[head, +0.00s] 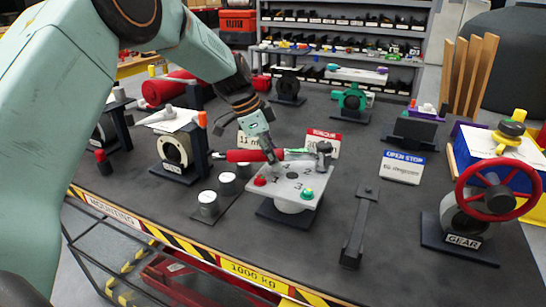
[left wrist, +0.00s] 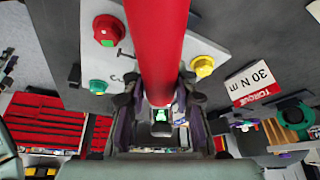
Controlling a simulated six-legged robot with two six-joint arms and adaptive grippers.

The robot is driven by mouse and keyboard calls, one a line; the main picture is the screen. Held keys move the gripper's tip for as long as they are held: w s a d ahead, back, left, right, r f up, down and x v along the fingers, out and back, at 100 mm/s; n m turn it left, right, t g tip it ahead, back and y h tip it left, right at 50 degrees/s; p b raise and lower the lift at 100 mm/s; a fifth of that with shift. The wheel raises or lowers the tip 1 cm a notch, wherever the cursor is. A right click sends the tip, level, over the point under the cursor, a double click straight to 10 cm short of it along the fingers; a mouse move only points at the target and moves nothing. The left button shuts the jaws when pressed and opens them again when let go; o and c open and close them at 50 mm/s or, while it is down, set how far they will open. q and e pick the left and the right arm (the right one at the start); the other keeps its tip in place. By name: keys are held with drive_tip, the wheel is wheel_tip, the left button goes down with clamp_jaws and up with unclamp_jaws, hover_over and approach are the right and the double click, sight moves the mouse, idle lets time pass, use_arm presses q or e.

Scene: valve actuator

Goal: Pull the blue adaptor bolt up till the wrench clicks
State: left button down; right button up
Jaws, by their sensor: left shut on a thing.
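My left gripper (head: 268,150) is shut on the torque wrench's red handle (head: 241,155), near the handle's right end. In the left wrist view the handle (left wrist: 157,45) runs between the two fingers (left wrist: 160,112). The wrench lies roughly level across the back of a light numbered plate (head: 283,188), its dark head (head: 323,148) at the plate's back right. A red bolt (head: 260,181) and a green one (head: 307,193) stand at the plate's front. A yellow bolt (left wrist: 203,66) shows in the left wrist view. I cannot make out the blue adaptor bolt. My right gripper is not in view.
A red handwheel (head: 498,190) on a gear unit stands far right. A red-topped torque sign (head: 323,142) is behind.

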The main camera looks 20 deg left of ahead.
use_arm(q)
drive_tip(key=shift+w+r, duration=0.1)
drive_tip(key=shift+w, duration=0.05)
drive_tip(key=shift+w+a+m+g+p, duration=0.2)
drive_tip(key=shift+w+a+m+p, duration=0.05)
drive_tip(key=shift+w+m, duration=0.25)
drive_tip(key=shift+w+a+m+g+p, duration=0.2)
drive_tip(key=shift+w+m, duration=0.3)
idle(0.3)
drive_tip(key=shift+w+a+r+m, duration=0.1)
drive_tip(key=shift+w+m, duration=0.2)
drive_tip(key=shift+h+p, duration=0.3)
drive_tip(key=shift+p, duration=0.1)
drive_tip(key=shift+r, duration=0.2)
